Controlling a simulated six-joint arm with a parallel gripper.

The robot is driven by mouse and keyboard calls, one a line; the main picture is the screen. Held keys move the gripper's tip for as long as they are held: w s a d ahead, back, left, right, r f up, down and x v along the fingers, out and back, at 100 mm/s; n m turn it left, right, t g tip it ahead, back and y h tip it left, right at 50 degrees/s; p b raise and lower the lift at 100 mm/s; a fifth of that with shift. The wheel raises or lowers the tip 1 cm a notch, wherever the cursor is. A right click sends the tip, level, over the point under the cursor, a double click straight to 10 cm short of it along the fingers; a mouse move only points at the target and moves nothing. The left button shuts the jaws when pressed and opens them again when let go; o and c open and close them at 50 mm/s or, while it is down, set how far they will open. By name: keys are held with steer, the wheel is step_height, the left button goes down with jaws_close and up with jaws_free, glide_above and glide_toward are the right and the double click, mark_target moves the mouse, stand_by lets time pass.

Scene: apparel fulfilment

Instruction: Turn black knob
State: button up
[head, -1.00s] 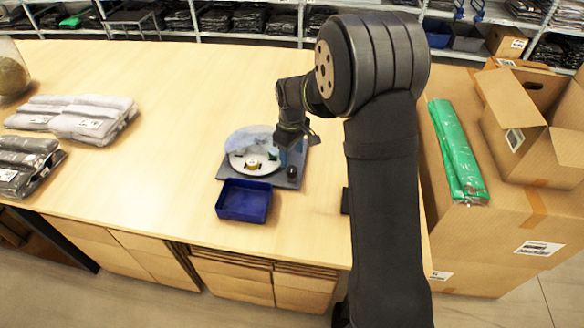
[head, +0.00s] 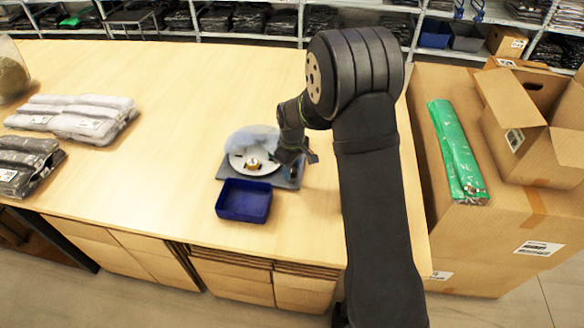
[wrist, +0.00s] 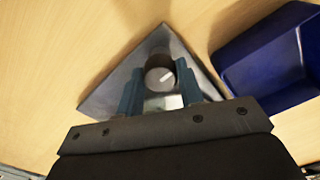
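In the head view my gripper (head: 287,158) is low over the right side of the grey base plate (head: 228,171) and hides the knob. A round white disc (head: 240,162) with a brass-coloured centre and a clear bluish cover sits on the plate, left of my gripper.
A dark blue open bin (head: 243,202) stands directly in front of the plate; it is at the right in the wrist view (wrist: 265,65). Grey and black bagged garments lie at the table's left. Cardboard boxes (head: 520,230) and a green bag (head: 457,150) are at the right.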

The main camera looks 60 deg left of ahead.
mark_target(292, 169)
steer(key=shift+m, duration=0.3)
steer(key=m, duration=0.4)
steer(key=shift+m, duration=2)
steer(key=o, duration=1)
step_height(292, 169, up, 18)
steer(key=shift+f, duration=0.25)
